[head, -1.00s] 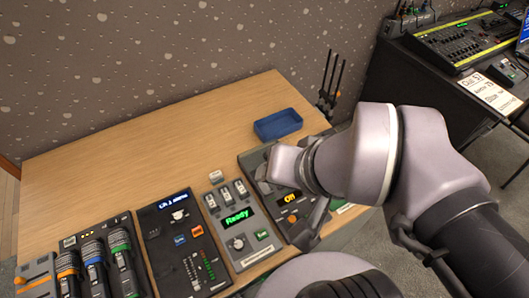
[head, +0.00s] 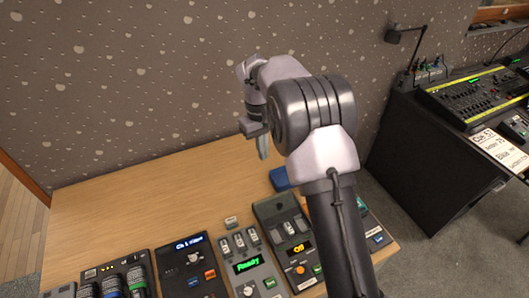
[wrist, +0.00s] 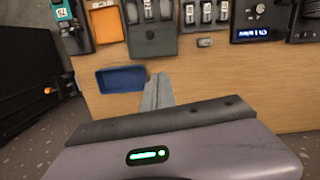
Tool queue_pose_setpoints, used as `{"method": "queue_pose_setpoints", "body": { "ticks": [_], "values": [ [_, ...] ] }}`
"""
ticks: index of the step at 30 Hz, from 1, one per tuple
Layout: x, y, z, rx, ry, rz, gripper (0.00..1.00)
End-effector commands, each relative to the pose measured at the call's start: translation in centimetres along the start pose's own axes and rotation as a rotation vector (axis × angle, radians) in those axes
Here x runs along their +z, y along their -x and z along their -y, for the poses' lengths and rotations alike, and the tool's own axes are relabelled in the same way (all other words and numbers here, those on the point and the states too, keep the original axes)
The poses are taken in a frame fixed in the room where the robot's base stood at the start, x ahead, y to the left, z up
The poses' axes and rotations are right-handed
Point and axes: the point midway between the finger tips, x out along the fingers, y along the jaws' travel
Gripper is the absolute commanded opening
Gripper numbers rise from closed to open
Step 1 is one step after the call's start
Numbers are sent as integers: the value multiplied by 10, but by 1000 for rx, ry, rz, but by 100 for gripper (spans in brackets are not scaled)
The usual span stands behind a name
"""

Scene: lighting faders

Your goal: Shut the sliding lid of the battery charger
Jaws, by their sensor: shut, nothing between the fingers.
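In the wrist view the lid (wrist: 152,42) is nearer me than the slots. My gripper (head: 262,148) is shut and empty, raised above the back of the table, clear of the charger. In the wrist view its fingers (wrist: 157,90) point toward the table, apart from the lid.
A grey unit with a green "Ready" display (head: 247,265) stands left of the charger, with a small block (head: 231,222) behind it. A blue tray (head: 280,179) sits behind the charger, partly hidden by my arm. The table's left and back are bare.

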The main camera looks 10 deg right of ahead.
Motion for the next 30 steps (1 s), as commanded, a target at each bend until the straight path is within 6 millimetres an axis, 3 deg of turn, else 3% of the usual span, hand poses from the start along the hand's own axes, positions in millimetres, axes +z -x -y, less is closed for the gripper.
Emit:
{"method": "queue_pose_setpoints", "body": {
  "ticks": [3, 6, 11, 24, 30],
  "values": [
    [-21, -55, -3, 8, 92, 87, 0],
    [-27, -84, -4, 11, 134, 124, 0],
    [-27, -105, -4, 11, 147, 137, 0],
    [-14, -198, -6, 10, 145, 136, 0],
    [16, -196, -11, 11, 144, 134, 0]
  ]
}}
